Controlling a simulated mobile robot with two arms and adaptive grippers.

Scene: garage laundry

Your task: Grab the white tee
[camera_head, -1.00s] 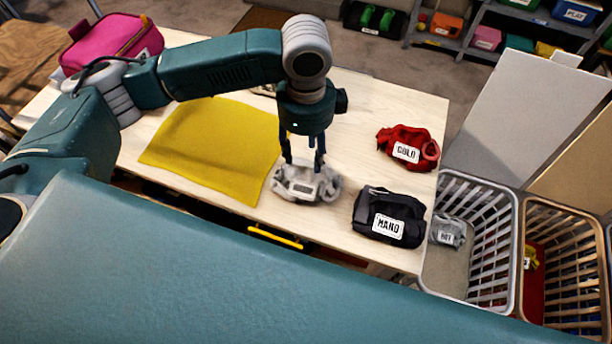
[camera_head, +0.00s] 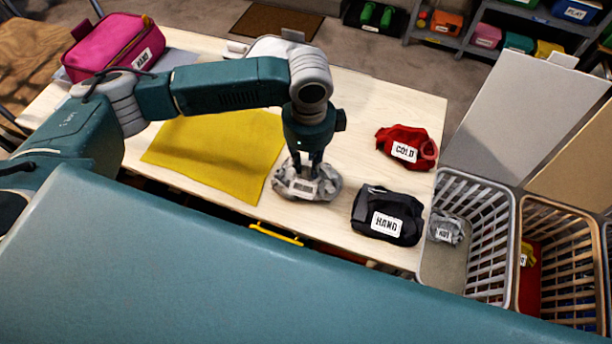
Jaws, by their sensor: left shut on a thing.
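The white tee (camera_head: 321,189) looks like a crumpled greyish-white bundle with a small pale label that I cannot read. It lies on the pale wooden table (camera_head: 400,103), to the right of a yellow cloth. My left gripper (camera_head: 307,176) points straight down into the top of the tee. Its fingers are shut on the fabric, and their tips are partly hidden in the folds. The tee still rests on the tabletop. My right gripper is not in view.
A black bundle labelled HAND (camera_head: 388,214), a red one labelled COLD (camera_head: 407,148), a yellow cloth (camera_head: 215,145) and a pink bag (camera_head: 112,47) lie on the table. A grey basket (camera_head: 508,225) and a tan basket (camera_head: 545,208) stand at the right.

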